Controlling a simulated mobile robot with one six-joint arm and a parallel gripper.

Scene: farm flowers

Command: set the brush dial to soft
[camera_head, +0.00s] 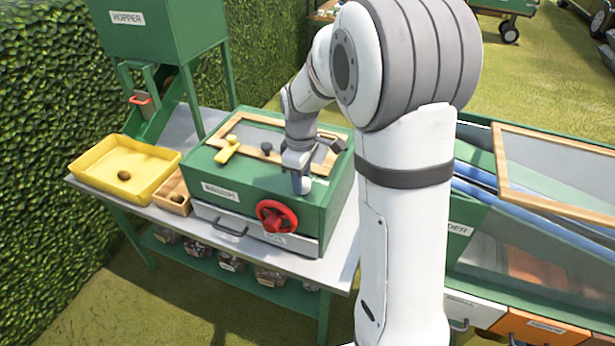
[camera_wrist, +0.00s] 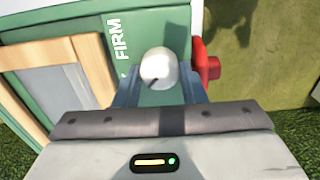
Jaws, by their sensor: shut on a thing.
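A round white knob (camera_wrist: 158,66), which looks like the brush dial, stands on the green top of the machine (camera_head: 230,188). In the wrist view my gripper (camera_wrist: 155,88) has its two grey-blue fingers closed on either side of the knob. The word FIRM (camera_wrist: 118,40) is printed left of the knob. A small dark mark shows on the knob's lower part. No soft label is visible; my gripper may hide part of the dial's markings. In the head view my gripper (camera_head: 301,180) reaches down to the top's front right part.
A red handwheel (camera_head: 277,217) sits on the machine's front, close to my gripper. A yellow lever (camera_head: 228,148) and wood-framed window are on top. A yellow tray (camera_head: 122,170) and small wooden box (camera_head: 173,195) stand left. The green hopper (camera_head: 155,25) rises behind.

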